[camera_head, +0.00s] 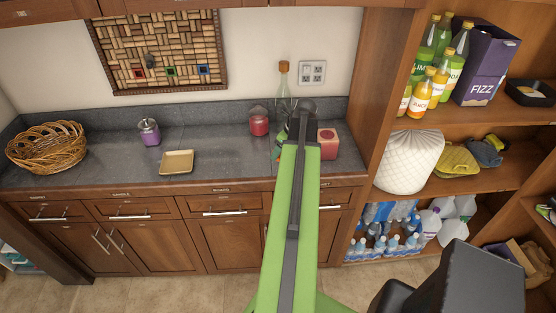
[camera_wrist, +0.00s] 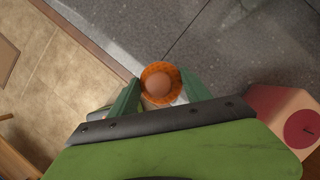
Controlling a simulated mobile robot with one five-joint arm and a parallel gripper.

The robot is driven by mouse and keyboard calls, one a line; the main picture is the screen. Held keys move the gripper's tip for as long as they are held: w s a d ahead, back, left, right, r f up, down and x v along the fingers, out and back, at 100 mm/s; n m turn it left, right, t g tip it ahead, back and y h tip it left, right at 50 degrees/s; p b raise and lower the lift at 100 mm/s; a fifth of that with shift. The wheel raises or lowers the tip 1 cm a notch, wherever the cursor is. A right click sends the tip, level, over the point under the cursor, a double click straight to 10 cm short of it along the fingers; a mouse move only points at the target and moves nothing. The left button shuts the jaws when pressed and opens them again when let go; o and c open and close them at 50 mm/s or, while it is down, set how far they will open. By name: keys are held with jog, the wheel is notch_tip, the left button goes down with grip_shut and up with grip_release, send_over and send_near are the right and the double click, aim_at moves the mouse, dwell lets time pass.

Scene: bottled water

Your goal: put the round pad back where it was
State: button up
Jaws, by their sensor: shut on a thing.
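My gripper (camera_wrist: 153,90) is shut on a small round orange thing (camera_wrist: 150,69) with a brown, ball-like middle. It sits between the two green fingertips in the wrist view. I cannot tell whether this is the round pad; no other clear round pad shows. In the head view, my gripper (camera_head: 281,140) is over the right part of the grey counter, left of a red-and-pink box (camera_head: 327,143). My arm hides the held thing and part of the counter there.
A clear corked bottle (camera_head: 283,82) and a red candle jar (camera_head: 259,122) stand behind my gripper. A tan square dish (camera_head: 177,162), purple jar (camera_head: 149,132) and wicker basket (camera_head: 46,148) are further left. Counter between dish and candle is clear. Shelves (camera_head: 470,119) rise at right.

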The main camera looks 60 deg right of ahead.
jog(key=s+d+r+p, duration=0.2)
jog(key=s+r+p, duration=0.15)
jog(key=s, duration=0.65)
jog(key=b, duration=0.8)
send_near(275, 163)
jog(key=shift+w+f+m, duration=0.3)
jog(key=shift+w+f, duration=0.4)
jog(key=shift+w, duration=0.1)
jog(key=shift+w+a, duration=0.1)
jog(key=shift+w, duration=0.35)
notch_tip(275, 163, down, 4)
jog(key=b, duration=0.4)
jog(key=shift+f, duration=0.2)
jog(key=shift+r, duration=0.2)
jog(key=shift+f, duration=0.1)
jog(key=o, duration=0.7)
jog(key=shift+f+b, duration=0.1)
jog(key=shift+b, duration=0.2)
jog(key=o, duration=0.5)
